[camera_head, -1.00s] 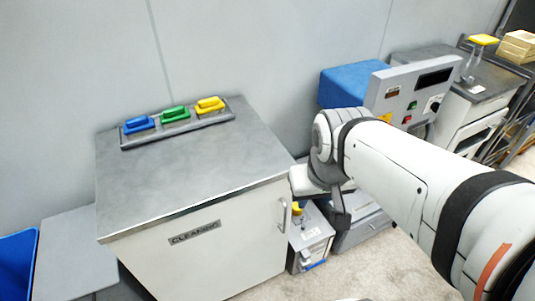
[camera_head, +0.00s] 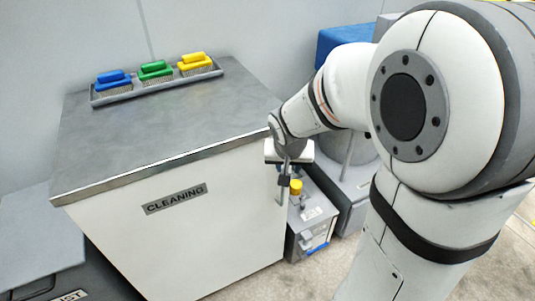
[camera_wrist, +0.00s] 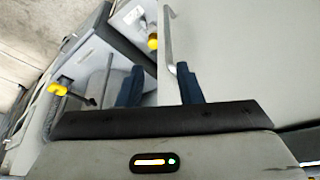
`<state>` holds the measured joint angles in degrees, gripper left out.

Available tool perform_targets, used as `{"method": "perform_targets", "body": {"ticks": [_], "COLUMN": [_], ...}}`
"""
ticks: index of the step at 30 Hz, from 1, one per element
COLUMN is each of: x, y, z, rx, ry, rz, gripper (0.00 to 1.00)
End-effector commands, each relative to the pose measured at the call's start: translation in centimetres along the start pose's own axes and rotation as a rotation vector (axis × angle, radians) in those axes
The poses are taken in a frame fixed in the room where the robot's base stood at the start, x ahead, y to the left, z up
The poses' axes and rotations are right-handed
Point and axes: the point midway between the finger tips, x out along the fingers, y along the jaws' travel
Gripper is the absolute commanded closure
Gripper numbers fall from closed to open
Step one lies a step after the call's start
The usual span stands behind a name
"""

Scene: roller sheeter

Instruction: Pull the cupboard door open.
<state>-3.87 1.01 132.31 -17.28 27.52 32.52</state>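The cupboard's white door (camera_head: 205,240) carries a "CLEANING" label (camera_head: 175,198) and looks shut. Its slim upright metal handle (camera_wrist: 168,38) is near the door's right edge; in the head view my gripper largely covers it. My gripper (camera_head: 284,182) is at the handle, pointing down, just below the worktop's front right corner. In the wrist view my gripper (camera_wrist: 160,86) has its two dark blue fingers apart. The handle appears between them, closer to the right finger. I cannot tell whether they touch.
The grey worktop (camera_head: 150,135) holds a tray with blue, green and yellow brushes (camera_head: 156,70). A grey metal box with a yellow knob (camera_head: 310,222) stands on the floor close to the cupboard's right side. A dark grey low unit (camera_head: 95,275) is at the lower left.

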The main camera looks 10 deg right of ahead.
Motion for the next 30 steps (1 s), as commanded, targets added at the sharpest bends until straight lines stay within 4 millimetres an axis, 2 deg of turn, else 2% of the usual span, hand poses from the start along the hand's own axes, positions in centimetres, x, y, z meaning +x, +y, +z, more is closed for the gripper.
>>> {"method": "perform_targets", "body": {"ticks": [1,3,11,18,24,30], "x": [2.4,3.7,6.3,10.2,12.1,12.4], "y": [-0.5,-0.9,-1.4,-1.4,-1.4,-1.5], "z": [0.3,0.1,-0.1,-0.1,-0.2,-0.3], "rx": [0.004,0.014,0.026,0.024,0.024,0.023], "ry": [0.003,0.008,0.014,0.013,0.015,0.015], "rz": [-0.002,-0.005,-0.009,-0.009,-0.009,-0.01], "gripper": [0.68,0.68,0.68,0.68,0.68,0.68]}}
